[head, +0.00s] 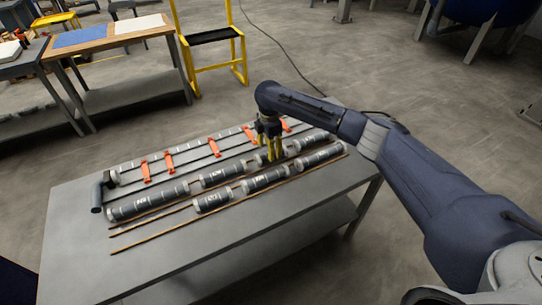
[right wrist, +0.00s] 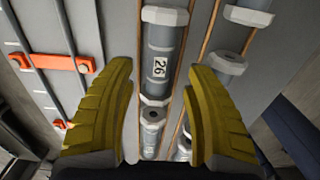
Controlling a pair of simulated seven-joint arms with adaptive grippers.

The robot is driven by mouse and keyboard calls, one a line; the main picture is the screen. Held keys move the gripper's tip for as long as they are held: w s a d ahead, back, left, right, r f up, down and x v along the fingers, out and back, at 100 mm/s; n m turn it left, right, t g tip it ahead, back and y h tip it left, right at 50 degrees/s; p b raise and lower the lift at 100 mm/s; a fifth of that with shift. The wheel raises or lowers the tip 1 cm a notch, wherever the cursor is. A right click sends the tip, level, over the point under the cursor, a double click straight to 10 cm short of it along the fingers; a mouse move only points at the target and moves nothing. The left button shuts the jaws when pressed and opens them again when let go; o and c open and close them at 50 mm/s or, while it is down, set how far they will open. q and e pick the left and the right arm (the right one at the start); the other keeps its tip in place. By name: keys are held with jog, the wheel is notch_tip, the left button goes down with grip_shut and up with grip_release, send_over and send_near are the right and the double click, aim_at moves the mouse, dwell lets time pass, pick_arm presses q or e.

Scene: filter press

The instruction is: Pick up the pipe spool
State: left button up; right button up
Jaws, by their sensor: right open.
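Several grey pipe spools with pale end collars and white number labels lie in two rows on the table. The near row includes spools at the left (head: 212,202), middle (head: 265,180) and right (head: 319,158). The far row includes a long one at the left (head: 141,203) and another (head: 222,174). My right gripper (head: 272,156) points down over the far row with its yellow fingers apart. In the right wrist view a spool labelled 26 (right wrist: 159,84) lies between the open fingers (right wrist: 158,72), with a gap on both sides. My left gripper is not in view.
Thin wooden strips (head: 180,226) run beside the spools. Behind them is a rail rack with orange clips (head: 169,162), and a dark elbow pipe (head: 97,194) stands at the left. The table's front (head: 190,262) is clear. A yellow frame (head: 209,70) stands behind.

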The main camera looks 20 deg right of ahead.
jog(key=shift+f, duration=1.9)
grip_shut()
